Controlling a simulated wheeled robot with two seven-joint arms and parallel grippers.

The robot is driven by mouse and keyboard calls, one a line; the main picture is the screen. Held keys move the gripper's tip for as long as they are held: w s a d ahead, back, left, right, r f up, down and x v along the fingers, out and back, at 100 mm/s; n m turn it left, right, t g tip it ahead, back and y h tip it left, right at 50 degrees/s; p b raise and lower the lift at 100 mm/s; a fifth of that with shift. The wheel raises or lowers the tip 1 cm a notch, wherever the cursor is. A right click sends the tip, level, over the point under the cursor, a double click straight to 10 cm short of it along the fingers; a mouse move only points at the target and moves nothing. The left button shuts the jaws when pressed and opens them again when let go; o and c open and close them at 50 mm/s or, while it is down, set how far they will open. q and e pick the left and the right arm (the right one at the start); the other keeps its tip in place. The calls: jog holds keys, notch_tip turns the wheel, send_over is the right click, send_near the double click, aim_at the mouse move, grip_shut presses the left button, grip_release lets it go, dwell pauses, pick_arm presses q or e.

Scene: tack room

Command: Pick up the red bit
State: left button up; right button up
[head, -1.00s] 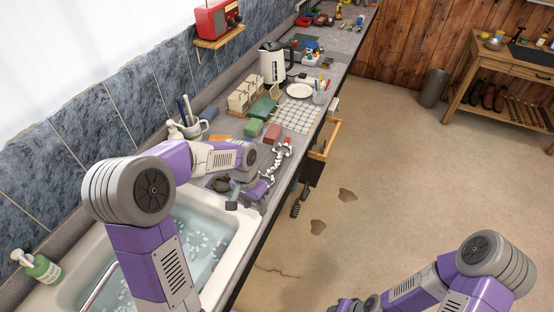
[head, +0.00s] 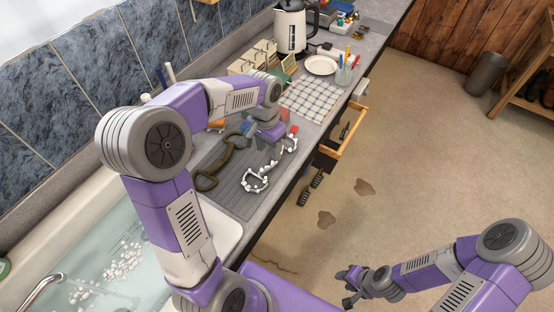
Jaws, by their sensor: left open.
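No bit that is clearly red shows in the head view. A white, chain-like bit (head: 257,181) lies on a grey ribbed mat (head: 236,203) on the counter. A dark olive bit with looped ends (head: 206,183) lies on the same mat to its left. A small red piece (head: 294,130) shows just right of my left gripper, partly hidden by it; I cannot tell its full shape. My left gripper (head: 270,138) is open, low over the counter behind the white bit, its fingertips partly hidden. My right gripper (head: 349,288) hangs over the floor, away from the counter; its jaws are unclear.
A checked cloth (head: 309,99), white plate (head: 321,65), glass jar (head: 344,76) and kettle (head: 291,28) stand further back on the counter. An open drawer (head: 352,133) juts out from the counter front. A water-filled sink (head: 140,235) is at lower left.

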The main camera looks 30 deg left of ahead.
aim_at(273, 163)
pick_arm(q)
jog(key=shift+w+f, duration=0.3)
jog(key=shift+f, duration=0.2)
jog(key=shift+w+f, duration=0.3)
jog(key=shift+f, duration=0.2)
notch_tip(273, 163, down, 5)
jog(key=shift+w+d+f+b, duration=0.1)
jog(key=shift+f+b, duration=0.1)
jog(key=shift+b, duration=0.5)
jog(key=shift+f, duration=0.55)
grip_shut()
pick_arm(e)
jog(key=shift+w+f, duration=0.2)
jog(key=shift+f, duration=0.35)
jog(key=shift+w+f, duration=0.2)
jog(key=shift+f, duration=0.35)
